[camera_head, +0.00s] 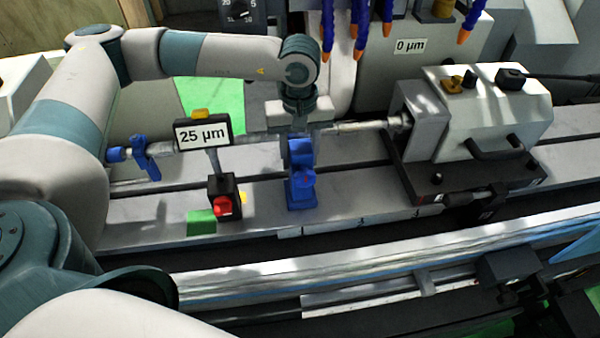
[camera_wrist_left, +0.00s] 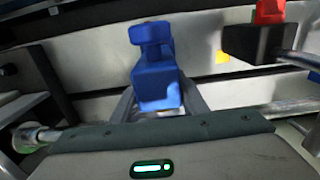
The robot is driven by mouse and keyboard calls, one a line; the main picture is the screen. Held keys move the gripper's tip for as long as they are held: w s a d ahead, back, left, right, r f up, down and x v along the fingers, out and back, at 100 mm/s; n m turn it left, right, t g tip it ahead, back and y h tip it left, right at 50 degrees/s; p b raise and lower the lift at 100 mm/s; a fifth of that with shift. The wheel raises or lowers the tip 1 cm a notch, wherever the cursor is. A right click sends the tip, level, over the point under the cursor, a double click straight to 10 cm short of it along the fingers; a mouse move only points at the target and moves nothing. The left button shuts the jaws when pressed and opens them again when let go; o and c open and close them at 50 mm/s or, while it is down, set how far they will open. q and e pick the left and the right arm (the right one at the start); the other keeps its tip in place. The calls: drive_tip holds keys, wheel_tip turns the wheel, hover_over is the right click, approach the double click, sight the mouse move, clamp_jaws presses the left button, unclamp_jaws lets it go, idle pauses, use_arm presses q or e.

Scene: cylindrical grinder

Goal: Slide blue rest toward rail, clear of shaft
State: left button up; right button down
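The blue rest (camera_head: 302,190) stands upright on the machine's grey bed, below the long metal shaft (camera_head: 355,126). In the wrist view the blue rest (camera_wrist_left: 155,70) rises straight ahead of my left gripper (camera_wrist_left: 160,105). My left gripper (camera_head: 298,135) points down at the upper part of the rest, by the shaft. Its fingers lie on either side of the blue part; whether they press on it is hidden. A long metal rail (camera_head: 380,262) runs along the front. My right gripper is not in view.
A black box with a red button (camera_head: 223,206) and a "25 µm" gauge (camera_head: 202,133) stand left of the rest. A blue clamp (camera_head: 146,158) is on the shaft's left end. The tailstock (camera_head: 480,115) stands right. Bare bed (camera_head: 360,195) lies between rest and tailstock.

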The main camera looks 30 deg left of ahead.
sight(299, 165)
use_arm(q)
drive_tip(key=c, duration=0.6)
drive_tip(key=shift+s+d+f, duration=0.1)
drive_tip(key=shift+s+d, duration=0.05)
drive_tip(key=shift+s+d, duration=0.1)
drive_tip(key=shift+s, duration=0.1)
drive_tip(key=shift+s+d+b, duration=0.25)
drive_tip(key=shift+b, duration=0.15)
drive_tip(key=shift+s+d, duration=0.15)
drive_tip(key=shift+s, duration=0.1)
drive_tip(key=shift+s+d+b, duration=0.25)
drive_tip(key=shift+b, duration=0.05)
drive_tip(key=shift+s+d+b, duration=0.3)
drive_tip(key=shift+s, duration=0.2)
drive_tip(key=shift+b, duration=0.6)
